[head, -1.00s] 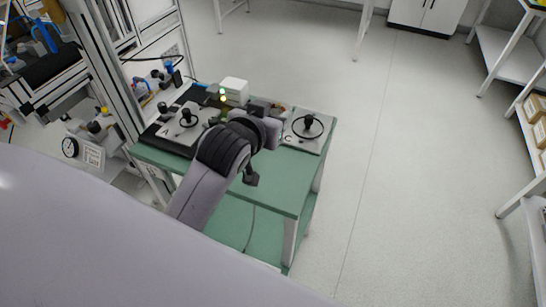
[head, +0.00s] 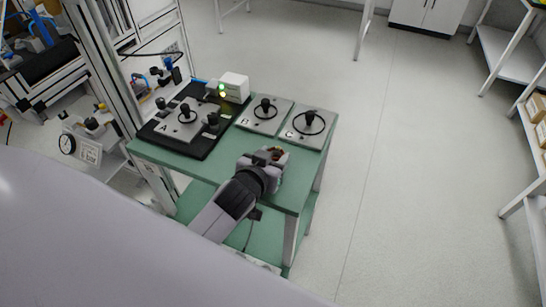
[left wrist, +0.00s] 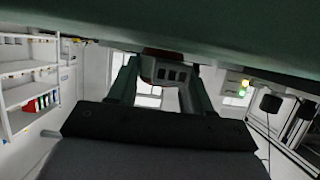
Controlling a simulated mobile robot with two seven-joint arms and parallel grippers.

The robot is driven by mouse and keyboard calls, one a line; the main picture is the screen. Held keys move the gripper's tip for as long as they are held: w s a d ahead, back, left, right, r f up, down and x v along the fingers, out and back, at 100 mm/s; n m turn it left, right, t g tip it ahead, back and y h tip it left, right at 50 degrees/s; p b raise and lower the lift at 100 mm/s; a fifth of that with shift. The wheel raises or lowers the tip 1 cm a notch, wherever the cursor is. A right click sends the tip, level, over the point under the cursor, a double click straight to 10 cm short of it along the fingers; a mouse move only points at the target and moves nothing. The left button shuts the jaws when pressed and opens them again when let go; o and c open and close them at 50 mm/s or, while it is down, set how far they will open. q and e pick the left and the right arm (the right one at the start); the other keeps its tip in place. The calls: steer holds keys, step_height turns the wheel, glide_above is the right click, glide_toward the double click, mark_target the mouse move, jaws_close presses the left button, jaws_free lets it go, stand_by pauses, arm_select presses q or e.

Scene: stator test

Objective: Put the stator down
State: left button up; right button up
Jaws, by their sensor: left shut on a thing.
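My left gripper (head: 268,155) is over the front right part of the green table (head: 200,167). It is shut on the stator (head: 278,153), of which only a small brownish part shows in the head view. In the left wrist view the stator (left wrist: 172,72) is a grey piece with dark slots and a reddish-brown part, between the two fingers (left wrist: 160,88). The green tabletop (left wrist: 230,45) is very close to it there; I cannot tell whether they touch. My right gripper is not in view.
Plate A on a black base (head: 205,150), plate B (head: 262,128) and plate C (head: 322,117) stand along the table's back, each with a black knob. A white box with lit lamps (head: 235,84) stands behind. Green tabletop is bare left of my gripper.

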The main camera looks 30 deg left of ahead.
arm_select(q)
steer(key=shift+f, duration=0.15)
steer(key=o, duration=1.1)
steer(key=shift+r, duration=0.2)
